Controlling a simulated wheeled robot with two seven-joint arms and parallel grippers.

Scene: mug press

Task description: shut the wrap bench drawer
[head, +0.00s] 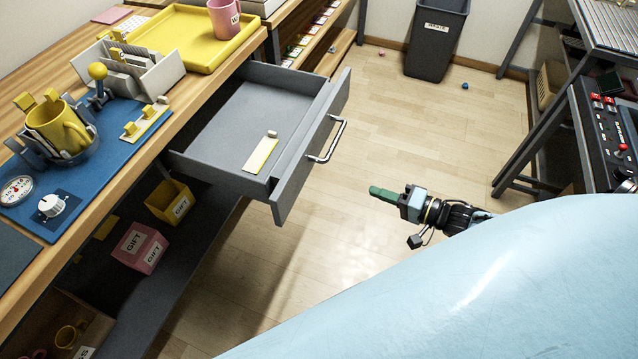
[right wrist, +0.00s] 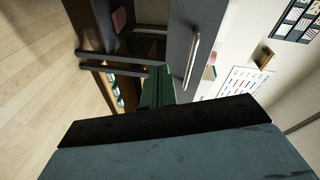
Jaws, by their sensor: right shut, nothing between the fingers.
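The grey wrap bench drawer (head: 250,115) is pulled well out from under the wooden bench in the head view. A pale strip with a small knob lies inside it. The drawer's front carries a silver bar handle (head: 328,140). My right gripper (head: 376,191) is shut and empty, out in front of the drawer, apart from the handle and to its right. In the right wrist view its green fingers (right wrist: 158,90) point toward the drawer front (right wrist: 182,42), and the handle (right wrist: 191,60) shows to the right of the fingertips. My left gripper is out of view.
The bench (head: 172,130) holds a mug press with a yellow mug (head: 58,125), a yellow tray (head: 185,38) and a pink mug (head: 224,16). Gift boxes (head: 138,246) sit on the shelf below. A waste bin (head: 437,40) stands at the back. The floor before the drawer is clear.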

